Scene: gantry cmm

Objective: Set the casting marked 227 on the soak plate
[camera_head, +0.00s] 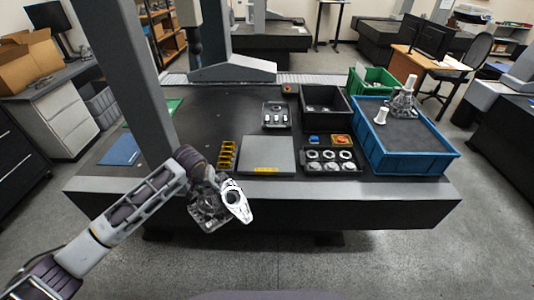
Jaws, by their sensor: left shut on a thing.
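My left gripper (222,203) is in front of the table's front edge, left of the middle. It is shut on a white casting (237,204) with a dark round hole. Its marking is too small to read. The casting is held in the air, apart from the grey plate. A flat grey plate (268,152) with a yellow label on its front edge lies bare on the dark table, up and to the right of the gripper. I take it for the soak plate.
Yellow blocks (227,155) stand left of the plate. A black tray (333,170) with round parts lies to its right. A grey column (136,75) rises at the left.

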